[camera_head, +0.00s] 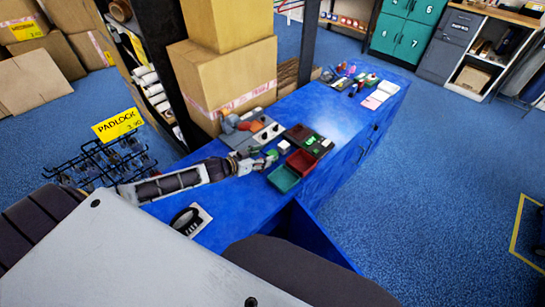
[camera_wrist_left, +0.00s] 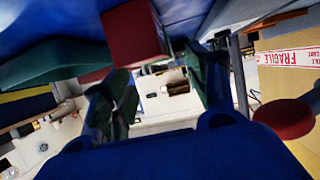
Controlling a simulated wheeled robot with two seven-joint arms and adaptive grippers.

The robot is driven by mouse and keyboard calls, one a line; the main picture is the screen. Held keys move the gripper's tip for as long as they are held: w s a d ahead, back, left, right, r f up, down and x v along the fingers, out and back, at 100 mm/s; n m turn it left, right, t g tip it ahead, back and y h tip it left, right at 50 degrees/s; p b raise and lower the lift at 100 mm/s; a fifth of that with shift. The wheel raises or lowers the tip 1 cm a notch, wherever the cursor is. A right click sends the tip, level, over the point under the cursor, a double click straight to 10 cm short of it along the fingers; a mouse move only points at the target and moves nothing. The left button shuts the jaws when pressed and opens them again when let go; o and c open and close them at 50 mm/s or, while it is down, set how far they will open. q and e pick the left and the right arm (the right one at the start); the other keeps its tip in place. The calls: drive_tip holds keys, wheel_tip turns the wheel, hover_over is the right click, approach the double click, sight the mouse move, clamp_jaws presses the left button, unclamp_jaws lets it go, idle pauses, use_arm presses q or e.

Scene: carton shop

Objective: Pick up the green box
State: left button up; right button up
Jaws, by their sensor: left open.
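My right gripper is not in view.
A red box (camera_head: 300,162) stands right beside the green box; it also shows in the left wrist view (camera_wrist_left: 133,35). A dark tray (camera_head: 318,148) with small items and a grey plate with knobs (camera_head: 268,132) lie behind. Stacked cartons (camera_head: 222,80) stand at the back.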

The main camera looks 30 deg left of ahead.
sight(272, 153)
use_arm(q)
drive_tip(key=shift+w, duration=0.1)
drive_tip(key=shift+x, duration=2.5)
drive_tip(key=shift+d, duration=0.15)
drive_tip(key=shift+c, duration=0.4)
drive_tip(key=c, duration=1)
drive_tip(key=shift+r+p, duration=0.4)
drive_tip(key=shift+r, duration=4.6)
